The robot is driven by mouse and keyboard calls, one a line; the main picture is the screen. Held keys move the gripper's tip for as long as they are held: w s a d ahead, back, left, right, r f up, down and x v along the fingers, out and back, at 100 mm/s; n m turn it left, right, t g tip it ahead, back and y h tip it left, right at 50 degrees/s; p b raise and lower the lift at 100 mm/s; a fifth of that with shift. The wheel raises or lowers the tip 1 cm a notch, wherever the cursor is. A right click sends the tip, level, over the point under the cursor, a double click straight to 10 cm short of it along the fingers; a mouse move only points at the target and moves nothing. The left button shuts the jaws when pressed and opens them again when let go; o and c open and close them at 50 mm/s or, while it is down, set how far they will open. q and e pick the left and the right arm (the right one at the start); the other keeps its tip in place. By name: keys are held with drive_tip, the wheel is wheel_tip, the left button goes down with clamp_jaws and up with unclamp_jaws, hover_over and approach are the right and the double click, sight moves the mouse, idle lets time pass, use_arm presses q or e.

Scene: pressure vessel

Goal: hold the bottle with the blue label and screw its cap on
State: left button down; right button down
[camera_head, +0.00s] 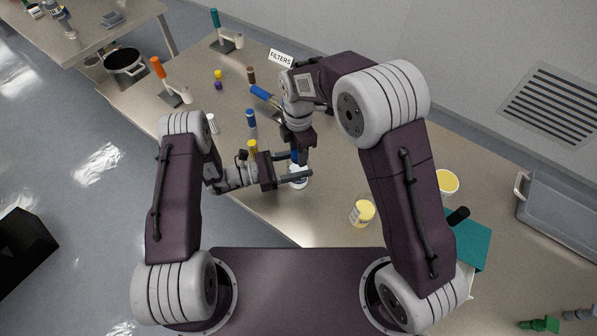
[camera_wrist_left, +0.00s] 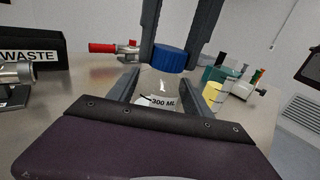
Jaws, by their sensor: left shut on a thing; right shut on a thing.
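The bottle (camera_wrist_left: 160,84) is clear, with a white label part reading "300 ML"; a blue label cannot be made out. My left gripper (camera_wrist_left: 158,88) is shut on the bottle's body. In the head view the bottle (camera_head: 299,183) stands upright at the table's near edge, partly hidden by my left gripper (camera_head: 290,179). The blue cap (camera_wrist_left: 172,58) is at the bottle's top, between the dark fingers of my right gripper (camera_wrist_left: 177,35), which reaches down from above, shut on it. In the head view the right gripper (camera_head: 299,155) mostly hides the cap. I cannot tell whether the cap's threads are engaged.
A yellow-topped jar (camera_head: 362,213) stands right of the bottle, with another jar (camera_head: 447,182) beyond. A teal box (camera_head: 474,246) and grey tray (camera_head: 563,215) lie farther right. Small blue and yellow items stand behind the left gripper. The wrist view shows a WASTE bin (camera_wrist_left: 32,50) and red-handled valve (camera_wrist_left: 115,47).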

drive_tip(key=m, duration=0.5)
drive_tip(key=shift+m, duration=0.4)
drive_tip(key=m, duration=1.2)
drive_tip(key=shift+m, duration=0.4)
drive_tip(key=m, duration=0.5)
drive_tip(key=shift+m, duration=0.4)
drive_tip(key=c, duration=0.8)
unclamp_jaws()
wheel_tip(320, 180, up, 12)
